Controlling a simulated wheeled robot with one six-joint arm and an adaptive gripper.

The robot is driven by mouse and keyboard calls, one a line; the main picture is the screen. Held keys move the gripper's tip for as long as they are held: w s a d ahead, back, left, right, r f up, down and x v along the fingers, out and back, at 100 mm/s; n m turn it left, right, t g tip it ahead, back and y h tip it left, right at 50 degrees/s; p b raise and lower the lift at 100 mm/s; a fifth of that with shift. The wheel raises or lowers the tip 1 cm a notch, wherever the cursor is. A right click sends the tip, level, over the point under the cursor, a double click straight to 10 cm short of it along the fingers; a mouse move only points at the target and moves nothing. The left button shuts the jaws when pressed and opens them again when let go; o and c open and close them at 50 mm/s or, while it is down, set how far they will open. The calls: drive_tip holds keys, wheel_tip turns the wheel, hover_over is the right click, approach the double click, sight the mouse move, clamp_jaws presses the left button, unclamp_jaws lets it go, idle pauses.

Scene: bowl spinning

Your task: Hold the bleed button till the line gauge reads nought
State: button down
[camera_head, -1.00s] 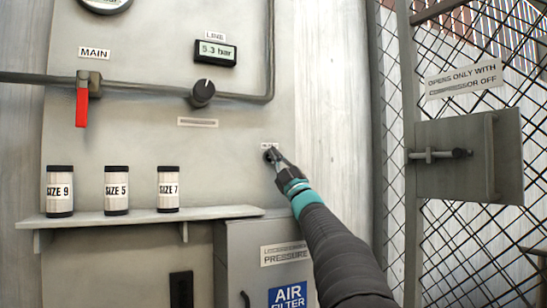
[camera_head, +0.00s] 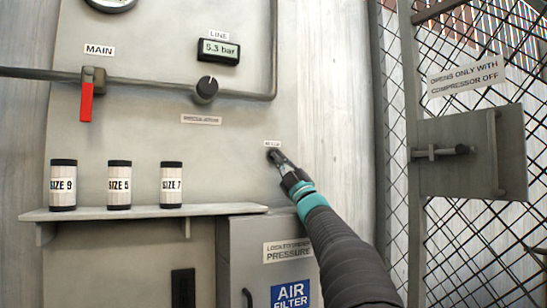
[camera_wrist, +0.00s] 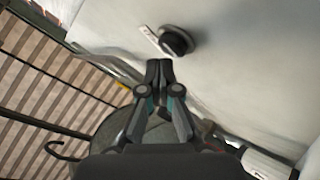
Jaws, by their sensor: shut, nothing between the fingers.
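The line gauge (camera_head: 218,50) is a small dark box with a lit display reading 5.3 bar, under a LINE label. The bleed button (camera_wrist: 176,40) is a dark round knob on the grey panel, beside a small label; in the head view it is mostly hidden behind my fingertips. My gripper (camera_head: 274,155) is shut and empty, its fingertips at the button from below right. In the wrist view my fingertips (camera_wrist: 158,66) sit just short of the button, with a small gap seeming to show between them.
A shelf (camera_head: 140,212) on the left carries three jars marked SIZE 9, SIZE 5 and SIZE 7. A red MAIN lever (camera_head: 86,102) hangs down, and a regulator knob (camera_head: 205,90) sits on the pipe. A latched mesh gate (camera_head: 470,153) stands at right. An air filter cabinet (camera_head: 262,232) is below.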

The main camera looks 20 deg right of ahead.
drive_tip(key=shift+h, duration=0.3)
drive_tip(key=shift+s+d+f+b, duration=0.1)
drive_tip(key=shift+s+b, duration=0.2)
drive_tip(key=shift+s, duration=0.75)
drive_tip(key=shift+s+d+f+b, duration=0.1)
drive_tip(key=shift+s+b, duration=0.2)
drive_tip(key=shift+s, duration=0.75)
drive_tip(key=shift+s, duration=0.1)
